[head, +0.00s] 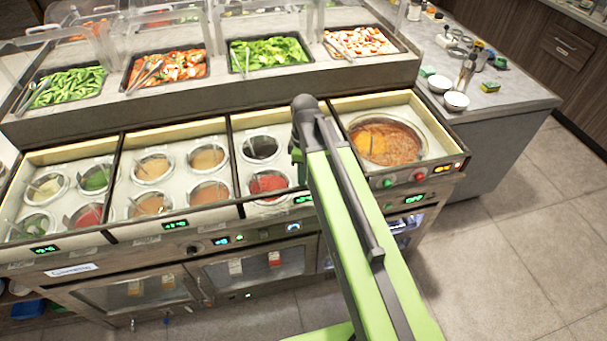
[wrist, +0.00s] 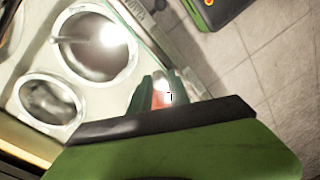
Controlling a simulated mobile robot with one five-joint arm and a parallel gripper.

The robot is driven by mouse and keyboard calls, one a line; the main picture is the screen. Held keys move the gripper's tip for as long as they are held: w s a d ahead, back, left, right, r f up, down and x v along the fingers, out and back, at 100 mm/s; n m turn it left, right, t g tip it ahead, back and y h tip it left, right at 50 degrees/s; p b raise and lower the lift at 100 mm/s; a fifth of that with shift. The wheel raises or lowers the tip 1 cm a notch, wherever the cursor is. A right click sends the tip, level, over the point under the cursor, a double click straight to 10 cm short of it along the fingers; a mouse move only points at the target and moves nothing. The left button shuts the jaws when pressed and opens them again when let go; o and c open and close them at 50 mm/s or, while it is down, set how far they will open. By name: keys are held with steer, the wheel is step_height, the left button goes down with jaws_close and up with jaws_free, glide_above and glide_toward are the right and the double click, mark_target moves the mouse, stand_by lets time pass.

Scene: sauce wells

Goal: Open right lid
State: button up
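The right-hand well (head: 385,137) of the counter is a wide round pot with orange and brown contents. I cannot make out a separate lid on it. Left of it, one bay holds a dark well (head: 262,148) and a red sauce well (head: 268,182). My arm reaches up across the boundary between these bays, and its end hides part of both. My gripper (wrist: 160,93) shows in the wrist view with its two dark green fingers apart and something red and white visible between them. A large shiny round well (wrist: 97,45) and a smaller one (wrist: 48,105) lie to its left.
Several sauce wells (head: 152,167) fill the bays on the left. Trays of vegetables (head: 268,55) under clear guards (head: 260,12) stand behind. A side counter (head: 510,95) with small bowls (head: 456,101) is at the right. The tiled floor (head: 530,215) is clear.

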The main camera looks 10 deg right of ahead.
jaws_close()
steer(key=shift+d, duration=0.1)
stand_by(0.9)
